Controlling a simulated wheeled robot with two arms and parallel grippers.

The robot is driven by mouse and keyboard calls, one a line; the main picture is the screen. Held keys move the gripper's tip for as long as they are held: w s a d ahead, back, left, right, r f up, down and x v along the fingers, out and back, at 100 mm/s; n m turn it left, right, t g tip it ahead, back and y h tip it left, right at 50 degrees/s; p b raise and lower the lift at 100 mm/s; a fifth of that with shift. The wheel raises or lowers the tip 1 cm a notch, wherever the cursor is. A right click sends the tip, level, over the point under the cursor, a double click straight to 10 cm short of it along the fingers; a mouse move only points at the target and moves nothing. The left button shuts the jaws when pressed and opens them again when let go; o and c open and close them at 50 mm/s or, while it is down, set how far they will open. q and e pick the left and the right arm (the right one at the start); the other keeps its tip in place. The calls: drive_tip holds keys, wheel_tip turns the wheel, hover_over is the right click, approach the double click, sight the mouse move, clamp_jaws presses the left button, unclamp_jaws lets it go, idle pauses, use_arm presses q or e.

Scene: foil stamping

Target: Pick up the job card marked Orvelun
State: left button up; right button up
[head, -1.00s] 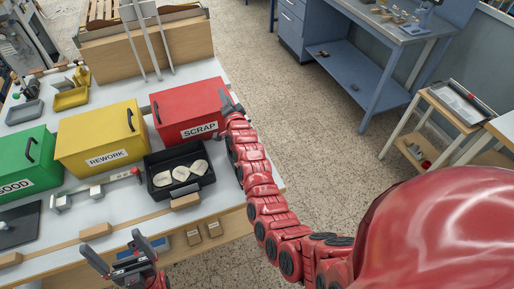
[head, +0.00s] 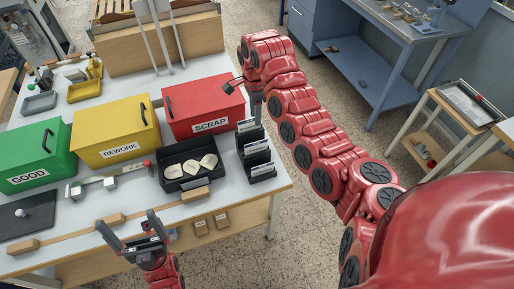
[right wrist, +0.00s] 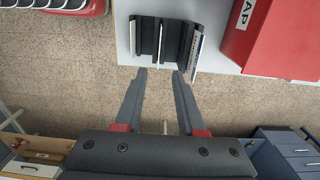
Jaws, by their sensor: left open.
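A black stepped rack (head: 245,158) at the table's right end holds several upright white job cards (head: 257,147). Their lettering is too small to read, so I cannot tell which is Orvelun. In the right wrist view the rack (right wrist: 171,40) lies just ahead of my right gripper (right wrist: 160,74), with a white card (right wrist: 196,50) at its right side. The right gripper is open, with nothing seen held between its fingers. In the head view it hangs beside the red box, near the rack. My left gripper (head: 126,232) is open and empty at the table's front edge.
The red SCRAP box (head: 200,108) stands close behind the rack. A black tray (head: 170,187) with pale pieces sits left of the rack. Yellow REWORK (head: 115,135) and green GOOD (head: 35,158) boxes stand further left. Open floor lies right of the table.

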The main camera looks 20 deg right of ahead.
drive_tip(key=b, duration=0.1)
hover_over(256, 145)
wheel_tip(256, 145, down, 7)
wheel_tip(256, 145, down, 8)
drive_tip(key=shift+f+p, duration=0.1)
drive_tip(key=shift+p, duration=0.4)
drive_tip(key=shift+w+f, duration=0.1)
drive_tip(key=shift+f, duration=0.6)
clamp_jaws()
